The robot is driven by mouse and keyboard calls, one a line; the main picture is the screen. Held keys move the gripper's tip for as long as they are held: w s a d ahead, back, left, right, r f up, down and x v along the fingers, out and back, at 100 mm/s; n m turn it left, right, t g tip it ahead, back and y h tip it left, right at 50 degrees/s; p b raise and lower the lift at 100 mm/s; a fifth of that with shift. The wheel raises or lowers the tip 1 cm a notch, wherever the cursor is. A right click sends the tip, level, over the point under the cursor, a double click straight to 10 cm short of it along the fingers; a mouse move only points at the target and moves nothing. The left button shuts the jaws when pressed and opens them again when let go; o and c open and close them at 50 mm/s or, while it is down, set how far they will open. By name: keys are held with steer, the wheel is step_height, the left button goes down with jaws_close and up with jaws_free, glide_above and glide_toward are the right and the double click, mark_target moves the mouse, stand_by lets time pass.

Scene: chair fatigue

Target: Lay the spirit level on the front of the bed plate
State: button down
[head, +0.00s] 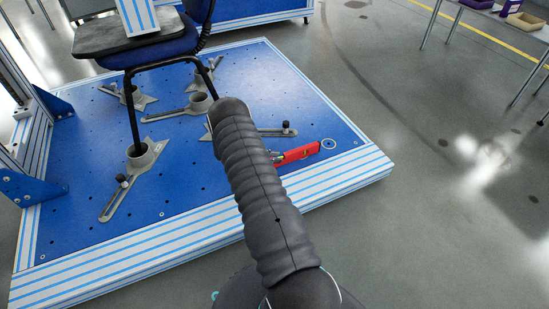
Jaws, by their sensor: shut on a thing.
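The red spirit level (300,154) is at the front right of the blue bed plate (195,205), close to its striped front edge. Its left part is hidden behind my dark ribbed arm sleeve. My gripper (275,158) is almost wholly hidden by the sleeve; only a small grey part shows at the level's left end, where it is shut on the level. I cannot tell whether the level touches the plate or is held just above it.
A chair (150,50) stands on the plate, its legs in grey clamp feet (142,155). A blue upright frame (35,185) is at the left. The front left of the plate is clear.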

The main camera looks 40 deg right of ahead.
steer(key=c, duration=0.9)
jaws_free()
steer(key=shift+f, duration=0.1)
